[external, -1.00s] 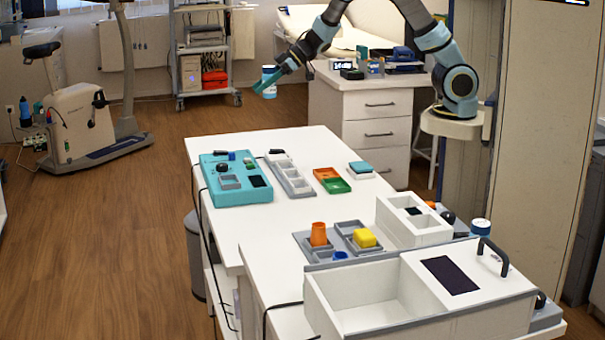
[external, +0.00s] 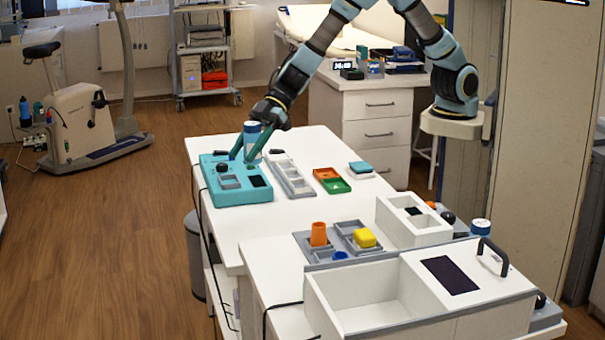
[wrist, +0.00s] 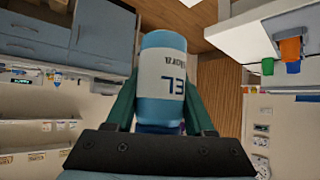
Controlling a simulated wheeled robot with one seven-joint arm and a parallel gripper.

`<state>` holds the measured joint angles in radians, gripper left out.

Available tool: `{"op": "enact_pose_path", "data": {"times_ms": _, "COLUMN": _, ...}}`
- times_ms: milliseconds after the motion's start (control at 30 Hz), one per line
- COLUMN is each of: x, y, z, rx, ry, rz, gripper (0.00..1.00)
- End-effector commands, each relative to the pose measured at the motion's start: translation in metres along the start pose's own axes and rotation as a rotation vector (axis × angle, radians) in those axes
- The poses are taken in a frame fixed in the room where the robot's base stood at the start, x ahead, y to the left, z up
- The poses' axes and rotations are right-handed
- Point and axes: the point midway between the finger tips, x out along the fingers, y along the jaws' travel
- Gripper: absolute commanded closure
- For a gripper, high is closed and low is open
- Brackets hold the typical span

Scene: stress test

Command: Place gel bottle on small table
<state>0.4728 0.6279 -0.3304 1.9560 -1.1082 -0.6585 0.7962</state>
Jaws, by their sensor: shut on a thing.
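The gel bottle (external: 252,133), with blue ends and a white label, is held in my gripper (external: 245,156). My gripper is shut on it, with one teal finger on each side. In the external view they are at the far left end of the white table (external: 285,225), over or just behind the teal panel (external: 207,178). The bottle looks upright there, and I cannot tell its exact height. In the wrist view the bottle (wrist: 163,85) fills the middle between the fingers. Its dark lettering appears upside down, as does the room. No other small table is clearly shown.
A grey tray (external: 291,183), orange and green trays (external: 337,186) and a blue-topped block (external: 360,169) are beside the teal panel. Orange and yellow items (external: 365,238) and white boxes (external: 415,231) crowd the near end. The table's middle is bare.

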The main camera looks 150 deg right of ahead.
Motion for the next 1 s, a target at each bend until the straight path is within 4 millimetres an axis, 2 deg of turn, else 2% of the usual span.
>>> {"op": "enact_pose_path", "data": {"times_ms": 33, "x": 0.012, "y": -0.024, "z": -0.007, "rx": -0.022, "ry": 0.0, "rz": -0.03, "gripper": 1.0}}
{"op": "enact_pose_path", "data": {"times_ms": 300, "x": 0.056, "y": -0.142, "z": -0.029, "rx": -0.123, "ry": 0.0, "rz": -0.164, "gripper": 1.0}}
{"op": "enact_pose_path", "data": {"times_ms": 500, "x": 0.076, "y": -0.234, "z": -0.038, "rx": -0.196, "ry": 0.001, "rz": -0.26, "gripper": 1.0}}
{"op": "enact_pose_path", "data": {"times_ms": 700, "x": 0.085, "y": -0.325, "z": -0.04, "rx": -0.264, "ry": 0.001, "rz": -0.35, "gripper": 1.0}}
{"op": "enact_pose_path", "data": {"times_ms": 800, "x": 0.085, "y": -0.362, "z": -0.038, "rx": -0.292, "ry": 0.0, "rz": -0.386, "gripper": 1.0}}
{"op": "enact_pose_path", "data": {"times_ms": 900, "x": 0.084, "y": -0.39, "z": -0.036, "rx": -0.313, "ry": 0.001, "rz": -0.412, "gripper": 1.0}}
{"op": "enact_pose_path", "data": {"times_ms": 1000, "x": 0.084, "y": -0.407, "z": -0.035, "rx": -0.325, "ry": 0.001, "rz": -0.428, "gripper": 1.0}}
